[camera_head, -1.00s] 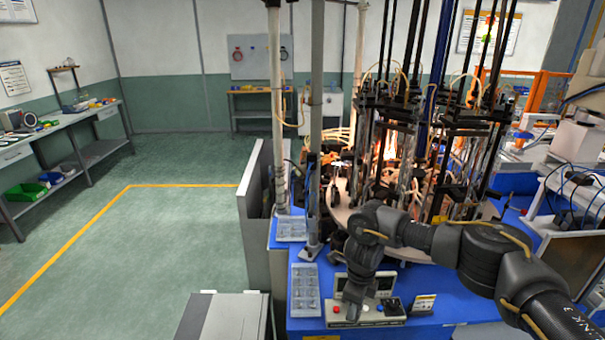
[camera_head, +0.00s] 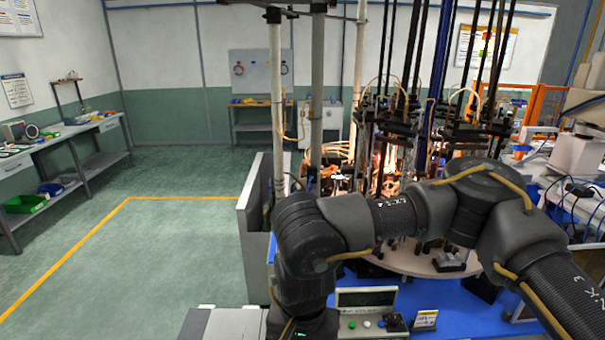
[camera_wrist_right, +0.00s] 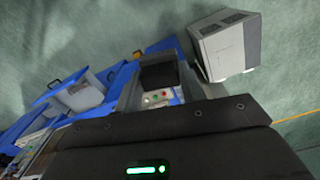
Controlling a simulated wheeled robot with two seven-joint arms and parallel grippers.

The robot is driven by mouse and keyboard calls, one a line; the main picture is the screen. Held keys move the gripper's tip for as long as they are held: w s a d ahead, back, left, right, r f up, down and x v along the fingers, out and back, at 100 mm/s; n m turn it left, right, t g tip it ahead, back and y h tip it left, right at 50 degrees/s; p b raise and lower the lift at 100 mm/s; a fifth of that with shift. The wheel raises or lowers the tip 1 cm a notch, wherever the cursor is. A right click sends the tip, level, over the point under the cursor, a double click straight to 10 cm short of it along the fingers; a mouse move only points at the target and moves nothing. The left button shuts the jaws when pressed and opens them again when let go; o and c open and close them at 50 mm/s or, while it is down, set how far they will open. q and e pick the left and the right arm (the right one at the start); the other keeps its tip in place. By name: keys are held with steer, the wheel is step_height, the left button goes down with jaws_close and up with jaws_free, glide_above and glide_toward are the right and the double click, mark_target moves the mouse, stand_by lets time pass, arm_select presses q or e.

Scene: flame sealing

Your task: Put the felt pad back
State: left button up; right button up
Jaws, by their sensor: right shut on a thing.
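My right arm comes in from the right in the head view and bends down at its wrist (camera_head: 305,322). Its jaws are below the frame there. In the right wrist view, my right gripper (camera_wrist_right: 160,82) shows past its black housing with a green light. It is shut on a dark, squarish piece (camera_wrist_right: 160,74), which looks like the felt pad; its outline is hard to make out. A control box with red and green buttons (camera_wrist_right: 156,98) shows close by it; I cannot tell the gap. The pad's resting place cannot be made out. My left gripper is not in view.
The control box (camera_head: 365,300) sits at the blue table's (camera_head: 440,295) front edge, beside a small sign (camera_head: 425,320). A grey cabinet (camera_wrist_right: 222,45) stands nearby. The round machine plate (camera_head: 415,262) with rods and flames is behind my arm. Green floor is free at left.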

steer(key=s+d+f+n, duration=0.1)
steer(key=s+d+n, duration=0.15)
steer(key=d, duration=0.45)
step_height(320, 180, down, 15)
steer(key=b, duration=1.5)
steer(key=w+d+m, duration=0.3)
steer(key=d, duration=0.4)
steer(key=w+d+m, duration=0.2)
steer(key=d+m, duration=0.1)
steer(key=d, duration=0.5)
steer(key=shift+w+r+p, duration=0.35)
steer(key=shift+w, duration=0.05)
